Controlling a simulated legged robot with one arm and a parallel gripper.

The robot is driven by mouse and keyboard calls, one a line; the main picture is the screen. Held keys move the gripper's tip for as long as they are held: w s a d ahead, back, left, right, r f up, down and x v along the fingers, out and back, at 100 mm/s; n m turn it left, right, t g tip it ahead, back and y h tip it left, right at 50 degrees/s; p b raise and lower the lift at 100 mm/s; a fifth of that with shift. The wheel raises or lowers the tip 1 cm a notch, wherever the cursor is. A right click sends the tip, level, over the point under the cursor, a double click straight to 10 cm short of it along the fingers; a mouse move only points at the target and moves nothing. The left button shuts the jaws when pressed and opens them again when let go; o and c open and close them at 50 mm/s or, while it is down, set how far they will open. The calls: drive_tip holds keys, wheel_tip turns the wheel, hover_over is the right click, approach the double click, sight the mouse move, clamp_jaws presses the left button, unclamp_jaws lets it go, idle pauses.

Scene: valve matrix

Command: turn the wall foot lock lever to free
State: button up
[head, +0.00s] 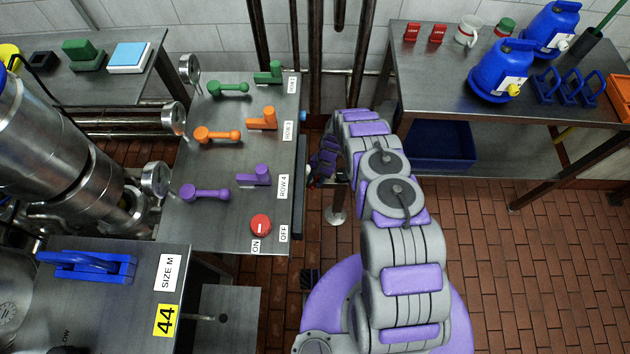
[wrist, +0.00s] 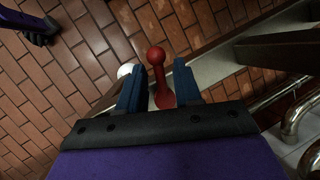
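A red lever with a round knob (wrist: 156,56) shows in the wrist view, low down by a pale strip beside the brick floor. I take it to be the wall foot lock lever. My gripper (wrist: 157,82) is open, with one blue finger on each side of the lever and gaps between. I cannot tell how far the lever reaches in between the fingers. In the head view my gripper (head: 318,178) is mostly hidden beside the panel's right edge. I cannot make out the red lever there.
The steel valve panel (head: 205,225) with green, orange and purple handles and a red knob (head: 261,225) stands left of my arm. A steel bench (head: 440,90) with blue canisters is at right. Dark vertical pipes (head: 315,60) stand behind. Brick floor at lower right is clear.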

drive_tip(key=shift+o, duration=0.2)
drive_tip(key=shift+s+f, duration=0.1)
drive_tip(key=shift+s, duration=0.05)
drive_tip(key=p+v, duration=0.3)
drive_tip(key=v, duration=1.4)
drive_tip(key=shift+p, duration=0.4)
drive_tip(key=shift+w+r, duration=0.2)
drive_tip(key=shift+r, duration=0.05)
drive_tip(key=s+d+r+n+h, duration=0.1)
drive_tip(key=s+r, duration=0.2)
drive_tip(key=r, duration=0.8)
drive_tip(key=s+d+r, duration=0.1)
drive_tip(key=s+r, duration=0.2)
drive_tip(key=r, duration=0.8)
drive_tip(key=s+d+r+n+h, duration=0.1)
drive_tip(key=s+r, duration=0.3)
drive_tip(key=r, duration=0.8)
drive_tip(key=s+d+r+t, duration=0.1)
drive_tip(key=s+d+r, duration=0.2)
drive_tip(key=s+r, duration=0.9)
drive_tip(key=s+d+n+h, duration=0.1)
drive_tip(key=s+d, duration=0.1)
drive_tip(key=s, duration=1.7)
drive_tip(key=shift+s+d+r+n+t+h, duration=0.25)
drive_tip(key=shift+s+r+n+t+h, duration=0.05)
drive_tip(key=shift+r, duration=0.2)
